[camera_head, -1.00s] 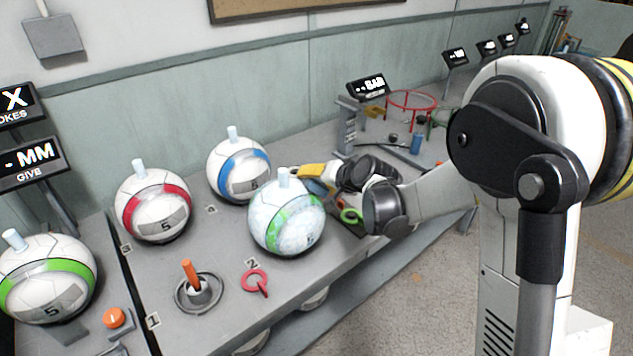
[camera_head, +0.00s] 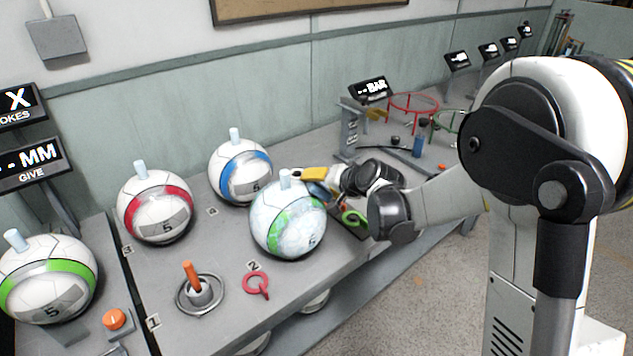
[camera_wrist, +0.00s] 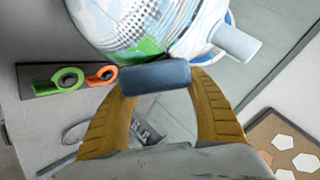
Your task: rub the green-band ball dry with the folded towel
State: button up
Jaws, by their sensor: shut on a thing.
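The green-band ball (camera_head: 288,236) sits upright on the bench with a pale stem on top. Its white skin has bluish, wet-looking patches. It fills the top of the wrist view (camera_wrist: 150,30). My gripper (camera_head: 312,176) is at the ball's right, near its top, with yellow fingers. In the wrist view, my gripper (camera_wrist: 158,88) is shut on the folded towel (camera_wrist: 155,76), a small dark blue pad. The towel's edge overlaps the ball's near edge there. I cannot tell whether they touch. The ball's far side is hidden.
A red-band ball (camera_head: 155,208) and a blue-band ball (camera_head: 240,172) stand left and behind. Another green-band ball (camera_head: 47,280) is at far left. A ring with an orange peg (camera_head: 190,272) and a red ring tool (camera_head: 257,285) lie in front. Green and orange ring tools lie right.

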jog(key=shift+w+a, duration=0.3)
jog(key=shift+w, duration=0.4)
jog(key=shift+w+a, duration=0.3)
jog(key=shift+w, duration=0.4)
jog(key=shift+s+d+b, duration=0.2)
jog(key=shift+s+d, duration=0.1)
jog(key=shift+s, duration=0.4)
jog(key=shift+s+d+b, duration=0.15)
jog(key=shift+s+d, duration=0.15)
jog(key=shift+s, duration=0.4)
jog(key=shift+w+a, duration=0.3)
jog(key=shift+w, duration=0.4)
jog(key=shift+w+a, duration=0.3)
jog(key=shift+w, duration=0.4)
jog(key=shift+s+d+b, duration=0.15)
jog(key=shift+s+d, duration=0.15)
jog(key=shift+s, duration=0.4)
jog(key=shift+s+d+b, duration=0.15)
jog(key=shift+s+d, duration=0.15)
jog(key=shift+s, duration=0.4)
jog(key=shift+w+a, duration=0.3)
jog(key=shift+w, duration=0.4)
jog(key=shift+w+a, duration=0.3)
jog(key=shift+w, duration=0.4)
jog(key=shift+s+d, duration=0.35)
jog(key=shift+s, duration=0.35)
jog(key=shift+s+d, duration=0.3)
jog(key=shift+s, duration=0.4)
jog(key=shift+r, duration=0.1)
